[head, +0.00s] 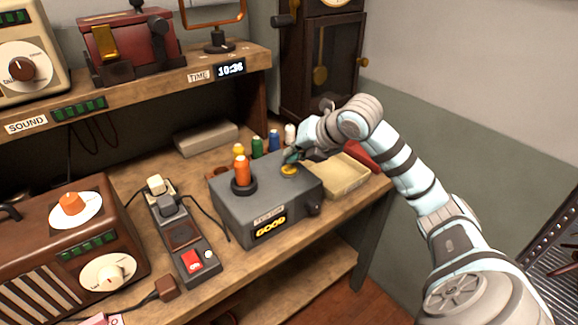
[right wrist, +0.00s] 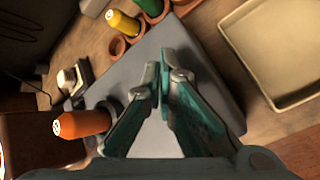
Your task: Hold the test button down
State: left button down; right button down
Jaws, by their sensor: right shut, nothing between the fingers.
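The grey tester box (head: 229,203) stands on the wooden bench; its front display (head: 270,227) reads GOOD. The yellow test button (head: 290,170) is on its top, toward the right. An orange bobbin-like part (head: 242,168) stands upright in a black socket there; it also shows in the right wrist view (right wrist: 82,124). My right gripper (head: 290,158) is shut and empty, its tips at the button's far edge; I cannot tell whether they press it. In the right wrist view the shut fingers (right wrist: 160,72) hide the button. My left gripper is not in view.
A cream tray (head: 338,178) lies right of the box. Behind it stand several colored spools, including a green one (head: 257,147). A power strip (head: 184,238) with a red switch and a brown radio (head: 68,250) are on the left. A shelf (head: 150,85) overhangs the bench's back.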

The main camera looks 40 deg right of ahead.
aim_at(292, 168)
notch_tip(292, 168, up, 5)
jog(key=p, duration=0.4)
dwell(0.5)
dwell(0.5)
